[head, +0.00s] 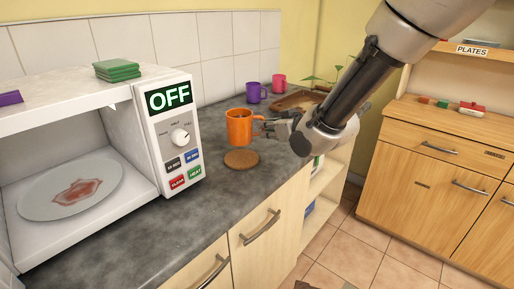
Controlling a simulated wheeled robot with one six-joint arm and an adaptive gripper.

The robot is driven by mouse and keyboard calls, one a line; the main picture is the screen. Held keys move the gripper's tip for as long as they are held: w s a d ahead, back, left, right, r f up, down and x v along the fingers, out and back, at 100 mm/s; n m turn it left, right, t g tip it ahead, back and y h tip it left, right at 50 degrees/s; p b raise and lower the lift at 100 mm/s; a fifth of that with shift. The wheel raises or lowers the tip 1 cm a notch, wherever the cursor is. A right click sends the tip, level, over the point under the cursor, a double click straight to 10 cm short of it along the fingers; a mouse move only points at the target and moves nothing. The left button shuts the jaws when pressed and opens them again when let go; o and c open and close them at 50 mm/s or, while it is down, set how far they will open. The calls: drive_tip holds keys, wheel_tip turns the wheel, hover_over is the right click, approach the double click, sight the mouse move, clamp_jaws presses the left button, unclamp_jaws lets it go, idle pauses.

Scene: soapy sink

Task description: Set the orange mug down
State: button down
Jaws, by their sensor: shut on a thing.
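The orange mug (238,128) is upright in the middle of the head view, above the grey counter. My gripper (262,127) reaches in from the right and is shut on the mug at its right side, where the handle would be. The fingertips partly hide that side. A round brown cork coaster (242,159) lies bare on the counter, just below the mug in the picture. The mug's base appears apart from the coaster; the exact height is hard to tell.
A white microwave (148,135) reading OFF stands open at left, with a stained plate (72,190) inside. A purple mug (253,92), a pink mug (279,82) and a brown tray (296,101) stand behind. The counter (205,215) in front is clear.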

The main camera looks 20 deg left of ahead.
drive_tip(key=shift+f, duration=2.85)
drive_tip(key=shift+f, duration=0.15)
drive_tip(key=c, duration=1.5)
unclamp_jaws()
